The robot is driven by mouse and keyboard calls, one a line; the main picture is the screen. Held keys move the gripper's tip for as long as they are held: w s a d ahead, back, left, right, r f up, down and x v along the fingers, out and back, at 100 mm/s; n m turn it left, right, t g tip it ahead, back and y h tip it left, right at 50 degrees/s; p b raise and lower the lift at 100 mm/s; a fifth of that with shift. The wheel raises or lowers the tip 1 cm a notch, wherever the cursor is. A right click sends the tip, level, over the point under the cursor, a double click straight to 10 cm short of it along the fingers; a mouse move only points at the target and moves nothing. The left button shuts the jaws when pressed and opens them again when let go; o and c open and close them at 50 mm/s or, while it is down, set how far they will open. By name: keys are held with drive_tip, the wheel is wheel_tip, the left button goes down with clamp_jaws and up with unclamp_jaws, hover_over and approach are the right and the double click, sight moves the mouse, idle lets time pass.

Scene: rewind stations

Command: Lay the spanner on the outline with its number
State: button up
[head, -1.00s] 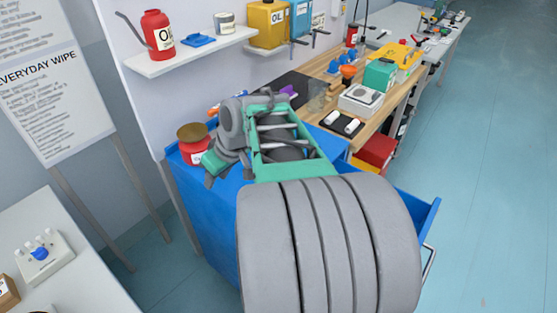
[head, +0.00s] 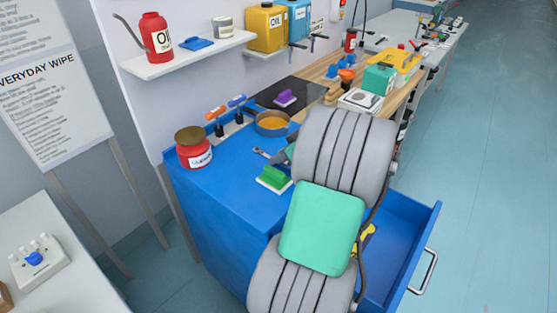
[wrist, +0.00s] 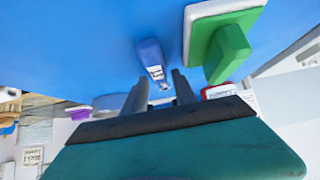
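The spanner (head: 262,152) lies on the blue cabinet top in the head view, a small pale metal end showing beside my arm. In the wrist view a blue bar with a white label, which looks like the spanner (wrist: 151,58), lies ahead of and between my fingertips. My gripper (wrist: 159,88) has its two dark fingers apart, with nothing clearly held. In the head view my arm hides most of the gripper. I cannot make out a numbered outline in either view.
A green block on a white base (head: 273,178) stands close by the spanner. An open blue drawer (head: 398,255) juts out at the right, with something yellow inside. The cabinet top's front left is clear.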

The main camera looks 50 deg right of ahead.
drive_tip(key=shift+w+f, duration=0.2)
drive_tip(key=shift+w, duration=0.05)
clamp_jaws()
idle(0.3)
